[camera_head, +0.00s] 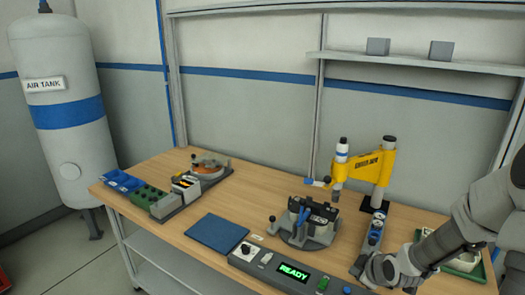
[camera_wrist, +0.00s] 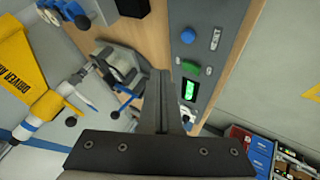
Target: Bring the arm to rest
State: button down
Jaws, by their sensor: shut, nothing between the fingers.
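My arm (camera_head: 450,240) reaches in from the right side of the head view, bent, with its wrist end low over the front right of the bench. My gripper (camera_wrist: 165,78) shows in the wrist view with its two fingers together and nothing between them. In the head view its fingers are hard to make out against the bench gear. In the wrist view the fingertips appear over bare wood, between a grey fixture (camera_wrist: 120,65) and the control panel (camera_wrist: 215,55). I cannot tell how high above the bench they are.
A tray (camera_head: 462,262) lies beneath my arm. An air tank (camera_head: 62,110) stands left.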

jog(key=s+a+r+m+g+h, duration=0.1)
jog(key=s+a+r+m+h, duration=0.2)
jog(key=r, duration=0.6)
jog(key=s+a+r+m+g, duration=0.1)
jog(key=s+a+r+m, duration=0.3)
jog(key=r, duration=0.5)
jog(key=s+a+r+m+y, duration=0.1)
jog(key=s+a+r, duration=0.2)
jog(key=s, duration=0.5)
jog(key=s+a+r+m+y, duration=0.1)
jog(key=s+a+r+m, duration=0.1)
jog(key=s, duration=0.6)
jog(key=shift+a+r+g, duration=0.3)
jog(key=shift+a+r, duration=0.25)
jog(key=shift+a, duration=0.7)
